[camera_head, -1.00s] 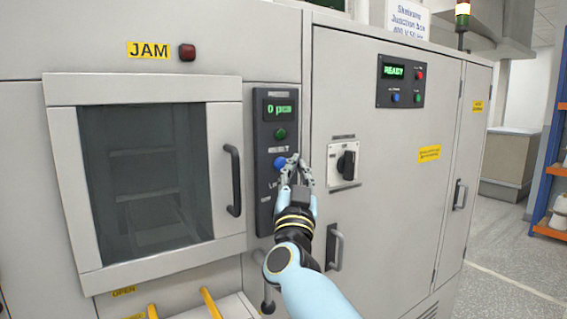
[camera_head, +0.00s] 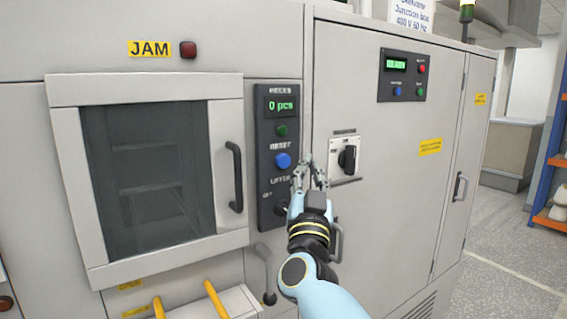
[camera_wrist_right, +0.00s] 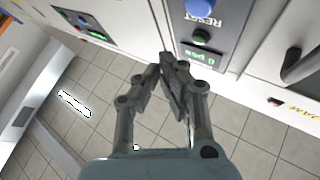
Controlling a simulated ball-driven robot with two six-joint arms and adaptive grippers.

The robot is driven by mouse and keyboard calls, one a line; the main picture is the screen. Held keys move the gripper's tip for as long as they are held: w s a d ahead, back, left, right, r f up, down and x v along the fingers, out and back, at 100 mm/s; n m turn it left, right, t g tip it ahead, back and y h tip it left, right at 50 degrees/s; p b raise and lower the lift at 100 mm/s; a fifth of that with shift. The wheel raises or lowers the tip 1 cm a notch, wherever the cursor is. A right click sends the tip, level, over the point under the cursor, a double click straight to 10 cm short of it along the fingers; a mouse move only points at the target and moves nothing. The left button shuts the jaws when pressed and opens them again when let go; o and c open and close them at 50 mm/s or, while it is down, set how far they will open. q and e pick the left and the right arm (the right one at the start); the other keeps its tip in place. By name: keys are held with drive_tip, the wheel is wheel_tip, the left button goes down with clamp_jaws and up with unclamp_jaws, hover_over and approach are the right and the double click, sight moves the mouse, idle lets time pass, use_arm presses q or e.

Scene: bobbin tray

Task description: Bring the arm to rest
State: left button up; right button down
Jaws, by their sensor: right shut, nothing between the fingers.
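My right gripper (camera_head: 310,172) is in front of the machine cabinet in the head view, just right of the control strip and below left of the black rotary switch (camera_head: 347,159). Its fingers are shut with nothing between them, as the right wrist view (camera_wrist_right: 172,58) also shows. The blue reset button (camera_head: 283,161) is in plain sight to the left of the fingertips, apart from them. It also shows at the top of the right wrist view (camera_wrist_right: 198,8). The counter display (camera_head: 281,106) reads 0 pcs. My left gripper is not in view.
A windowed door with a dark handle (camera_head: 234,177) is at left. A lever with a dark knob (camera_head: 269,298) and yellow handles (camera_head: 216,299) sit below. A second panel (camera_head: 402,76) is at upper right. Open floor (camera_head: 500,285) lies at far right.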

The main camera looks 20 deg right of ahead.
drive_tip(key=s+f+n+g+y+b, duration=0.25)
drive_tip(key=s+f+b, duration=0.25)
drive_tip(key=f, duration=1.3)
drive_tip(key=s+a+f+n+g+y+b, duration=0.15)
drive_tip(key=s+f+n+y+b, duration=0.3)
drive_tip(key=f, duration=1.35)
drive_tip(key=s+f+n+g+y+b, duration=0.25)
drive_tip(key=s+f+b, duration=0.3)
drive_tip(key=f, duration=1.25)
drive_tip(key=s+d+f+g+y+b, duration=0.15)
drive_tip(key=s+f+g+b, duration=0.4)
drive_tip(key=s+f, duration=1.6)
drive_tip(key=s+d+f+g, duration=0.1)
drive_tip(key=s+f+g, duration=0.2)
drive_tip(key=s, duration=0.6)
drive_tip(key=s+f+g, duration=0.4)
drive_tip(key=s, duration=0.6)
drive_tip(key=shift+d+f+g, duration=0.15)
drive_tip(key=shift+d+g, duration=0.15)
drive_tip(key=shift+d, duration=0.1)
